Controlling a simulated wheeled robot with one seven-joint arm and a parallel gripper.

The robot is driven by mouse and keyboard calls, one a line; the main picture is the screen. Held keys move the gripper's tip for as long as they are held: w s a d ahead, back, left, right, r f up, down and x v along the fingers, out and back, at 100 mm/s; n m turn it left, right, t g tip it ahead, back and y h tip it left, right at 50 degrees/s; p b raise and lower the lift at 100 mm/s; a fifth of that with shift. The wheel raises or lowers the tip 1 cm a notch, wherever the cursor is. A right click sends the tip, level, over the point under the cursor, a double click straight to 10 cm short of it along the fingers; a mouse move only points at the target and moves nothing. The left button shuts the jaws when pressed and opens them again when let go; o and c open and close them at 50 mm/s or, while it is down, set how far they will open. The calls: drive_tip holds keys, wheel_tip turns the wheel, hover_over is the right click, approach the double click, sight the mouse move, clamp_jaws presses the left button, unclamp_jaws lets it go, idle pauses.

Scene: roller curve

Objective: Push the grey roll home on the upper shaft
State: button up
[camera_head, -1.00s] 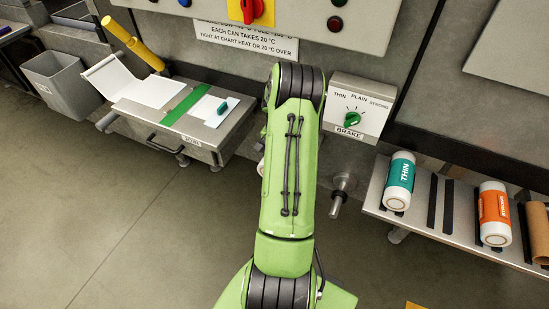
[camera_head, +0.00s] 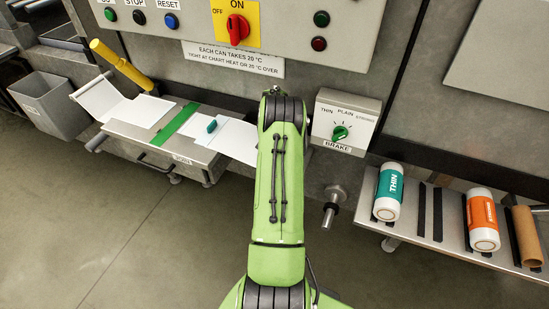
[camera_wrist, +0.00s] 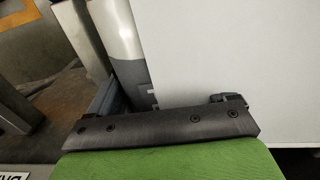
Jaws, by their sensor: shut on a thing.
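The grey roll (camera_wrist: 124,42) shows in the wrist view as a white and grey cylinder with part of a letter on it. My gripper (camera_wrist: 165,100) is shut on the roll, whose lower end passes behind the dark gripper bar. In the head view my green arm covers the gripper, the roll and the upper shaft. How far the roll sits on the shaft cannot be seen. A white sheet (camera_head: 235,141) spans from the side table to behind my arm. It fills the right of the wrist view (camera_wrist: 240,50), beside the roll.
A bare shaft (camera_head: 333,206) sticks out below the brake box (camera_head: 344,125). A rack (camera_head: 408,239) at right holds a teal THIN roll (camera_head: 389,193), an orange roll (camera_head: 482,219) and a brown core (camera_head: 526,236). The side table (camera_head: 140,143) stands left. Floor in front is clear.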

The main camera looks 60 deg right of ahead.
drive_tip(key=shift+d, duration=0.15)
drive_tip(key=o, duration=1.3)
drive_tip(key=shift+c, duration=0.2)
wheel_tip(320, 180, up, 8)
drive_tip(key=shift+f+p, duration=0.2)
drive_tip(key=shift+p, duration=0.75)
